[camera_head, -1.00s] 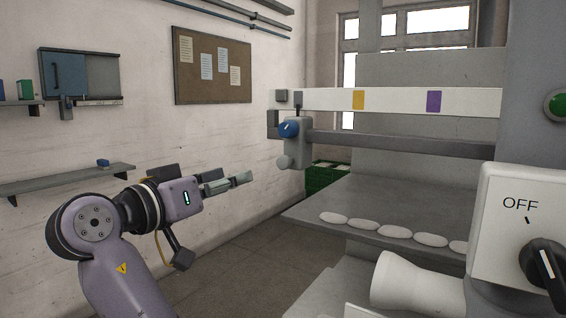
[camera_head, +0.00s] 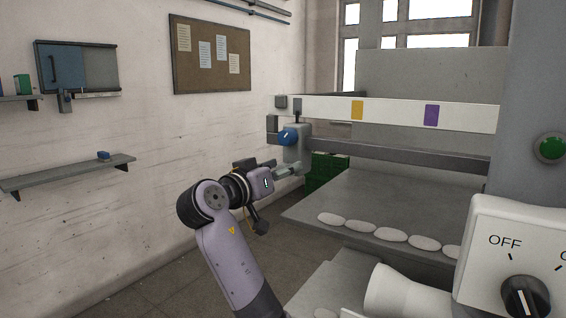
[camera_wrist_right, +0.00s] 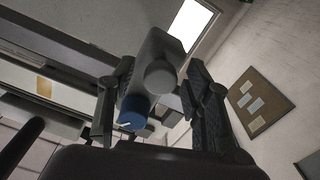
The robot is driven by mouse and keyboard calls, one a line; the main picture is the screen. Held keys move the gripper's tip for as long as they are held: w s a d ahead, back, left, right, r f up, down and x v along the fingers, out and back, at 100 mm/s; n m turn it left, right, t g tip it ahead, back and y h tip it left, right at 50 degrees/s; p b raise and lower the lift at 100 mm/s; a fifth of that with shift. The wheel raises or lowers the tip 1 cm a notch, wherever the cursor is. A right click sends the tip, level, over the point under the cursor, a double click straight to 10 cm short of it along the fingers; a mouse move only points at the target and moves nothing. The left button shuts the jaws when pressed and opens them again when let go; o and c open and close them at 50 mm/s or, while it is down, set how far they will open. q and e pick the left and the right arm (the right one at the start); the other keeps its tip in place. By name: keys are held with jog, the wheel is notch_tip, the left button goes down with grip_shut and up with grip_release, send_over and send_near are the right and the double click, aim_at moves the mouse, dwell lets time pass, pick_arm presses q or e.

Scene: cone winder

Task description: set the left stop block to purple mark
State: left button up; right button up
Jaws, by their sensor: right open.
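The left stop block (camera_head: 304,142), grey with a blue knob (camera_head: 288,137), sits at the left end of the dark rail, left of the yellow mark. The purple mark (camera_head: 431,115) is farther right on the white scale strip (camera_head: 390,113). My right gripper (camera_head: 289,169) is open at the block's lower part. In the right wrist view, the block (camera_wrist_right: 156,52) and its blue knob (camera_wrist_right: 133,112) appear between the spread fingers of the right gripper (camera_wrist_right: 155,100). I cannot tell whether a finger touches the block. My left gripper is not in view.
A yellow mark (camera_head: 357,110) lies between the block and the purple mark. Below the rail is a grey table (camera_head: 400,205) with several pale oval pieces. A white switch box (camera_head: 510,250) and a white cone (camera_head: 400,290) stand at front right. A wall shelf (camera_head: 65,175) is at left.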

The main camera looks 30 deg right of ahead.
jog(key=shift+w+d, duration=0.15)
jog(key=shift+d, duration=0.2)
jog(key=shift+c, duration=0.3)
grip_shut()
dwell(0.5)
